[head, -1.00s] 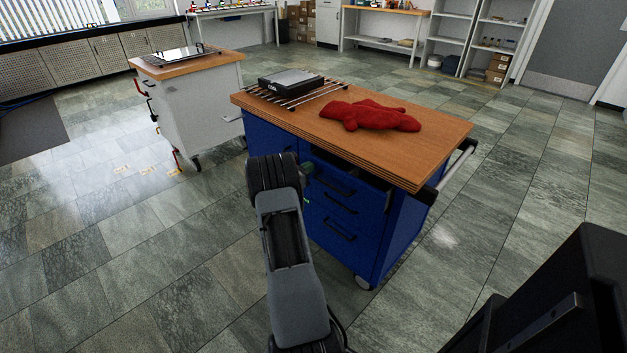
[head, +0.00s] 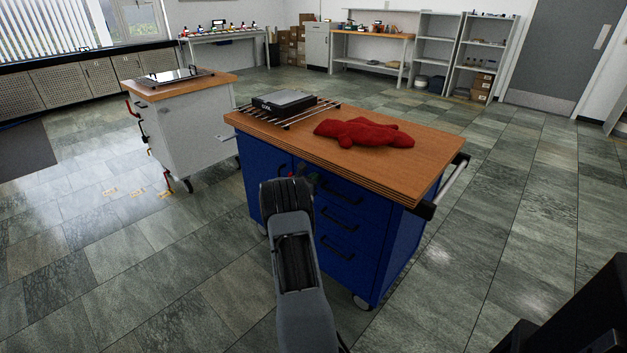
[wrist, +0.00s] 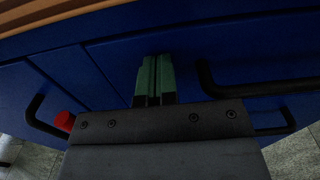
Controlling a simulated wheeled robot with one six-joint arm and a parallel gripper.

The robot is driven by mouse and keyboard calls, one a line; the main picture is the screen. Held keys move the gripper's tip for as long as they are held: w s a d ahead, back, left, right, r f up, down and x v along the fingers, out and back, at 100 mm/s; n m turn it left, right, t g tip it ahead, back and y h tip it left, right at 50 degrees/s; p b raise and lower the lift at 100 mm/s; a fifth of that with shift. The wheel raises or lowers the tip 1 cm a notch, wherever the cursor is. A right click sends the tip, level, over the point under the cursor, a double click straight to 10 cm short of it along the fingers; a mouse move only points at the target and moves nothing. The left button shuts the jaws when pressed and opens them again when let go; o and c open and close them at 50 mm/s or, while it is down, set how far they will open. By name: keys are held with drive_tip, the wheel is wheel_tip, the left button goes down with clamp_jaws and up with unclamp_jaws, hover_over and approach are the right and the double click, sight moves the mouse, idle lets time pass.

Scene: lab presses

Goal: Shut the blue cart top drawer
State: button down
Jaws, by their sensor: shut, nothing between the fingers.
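The blue cart (head: 402,245) stands in front of me with a wooden top. Its top drawer (head: 370,203) has a black bar handle (head: 344,190), and its front looks flush with the cart, with no open gap showing under the top. In the wrist view, the drawer front (wrist: 245,55) is close ahead, with the black handle (wrist: 255,88) to the right of my fingers. My gripper (wrist: 154,80) is shut and empty, its green fingertips together at or very near the blue front; I cannot tell if they touch.
A red cloth item (head: 365,133) and a black device (head: 285,103) on a metal rack lie on the cart top. More drawer handles sit below. A white cart (head: 195,130) stands at the left. A red round part (wrist: 65,121) shows left of my fingers.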

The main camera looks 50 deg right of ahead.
drive_tip(key=shift+s+d+r, duration=0.1)
drive_tip(key=shift+d+r, duration=0.1)
drive_tip(key=shift+r, duration=0.1)
drive_tip(key=w+a+p, duration=0.1)
drive_tip(key=a+p, duration=0.1)
drive_tip(key=a, duration=1.2)
drive_tip(key=s+a+f+m+g+y, duration=0.4)
drive_tip(key=s+f+m+y, duration=0.1)
drive_tip(key=s+m, duration=0.15)
drive_tip(key=s+a+r+m+t+y+p, duration=0.25)
drive_tip(key=a+r+m+y+p, duration=0.4)
drive_tip(key=a+r, duration=0.55)
drive_tip(key=s+a+r+m+t+y+p, duration=0.2)
drive_tip(key=s+a+r+m+y+p, duration=0.45)
drive_tip(key=a, duration=0.85)
drive_tip(key=a+r+n+t+p, duration=0.1)
drive_tip(key=a+r+p, duration=0.3)
drive_tip(key=r, duration=0.5)
drive_tip(key=a+r+n+t+p, duration=0.1)
drive_tip(key=a+r+t+p, duration=0.2)
drive_tip(key=r, duration=0.6)
drive_tip(key=shift+a+p, duration=0.65)
drive_tip(key=shift+a, duration=0.05)
drive_tip(key=shift+s, duration=0.1)
